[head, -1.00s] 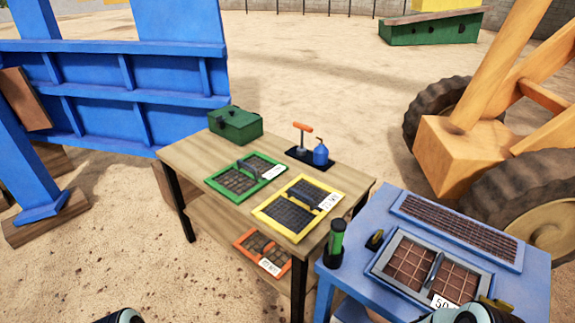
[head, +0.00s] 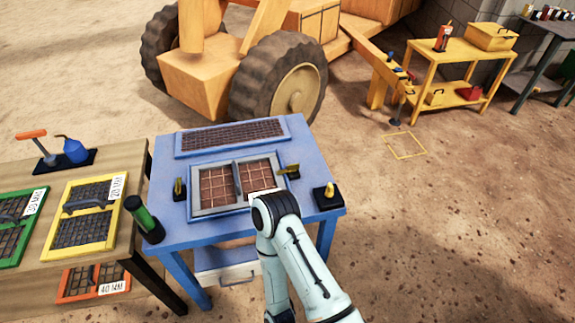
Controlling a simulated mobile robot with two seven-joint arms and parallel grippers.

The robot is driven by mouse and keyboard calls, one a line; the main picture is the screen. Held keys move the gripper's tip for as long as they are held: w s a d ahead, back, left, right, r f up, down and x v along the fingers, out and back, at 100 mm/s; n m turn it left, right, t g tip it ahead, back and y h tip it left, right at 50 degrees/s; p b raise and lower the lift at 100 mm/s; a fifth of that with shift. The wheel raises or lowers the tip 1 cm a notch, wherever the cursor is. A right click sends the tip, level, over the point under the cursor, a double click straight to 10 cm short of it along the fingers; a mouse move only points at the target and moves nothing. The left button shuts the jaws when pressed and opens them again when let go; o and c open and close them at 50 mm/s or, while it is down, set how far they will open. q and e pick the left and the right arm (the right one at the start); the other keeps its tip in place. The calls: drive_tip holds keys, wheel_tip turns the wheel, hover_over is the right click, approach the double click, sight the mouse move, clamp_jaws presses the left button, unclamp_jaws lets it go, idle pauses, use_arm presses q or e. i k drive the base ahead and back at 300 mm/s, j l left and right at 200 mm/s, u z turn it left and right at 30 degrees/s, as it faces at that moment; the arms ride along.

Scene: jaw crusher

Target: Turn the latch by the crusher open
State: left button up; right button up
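A blue table (head: 320,160) stands in the middle of the head view, in front of a large orange wheeled machine (head: 205,75). A grey-framed screen (head: 192,203) with a brown mesh lies on it. A small yellow latch-like piece (head: 290,173) sits at the screen's right edge. Another yellow piece on a dark base (head: 179,189) stands at its left edge. A black block with a yellow top (head: 326,194) stands near the table's right corner. Which part is the crusher's latch, I cannot tell. My arm covers the table's front edge; neither gripper shows.
A green cylinder (head: 146,222) stands at the table's left corner. A wooden table (head: 130,165) with framed screens is at left. A yellow cart (head: 455,72) stands at the back right. The sandy ground right of the blue table is open, with a yellow outlined square (head: 405,145).

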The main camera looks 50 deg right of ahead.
sight(290, 168)
drive_tip(key=k+j+z, duration=0.1)
drive_tip(key=z, duration=1.6)
drive_tip(key=k+l, duration=0.05)
drive_tip(key=l, duration=0.05)
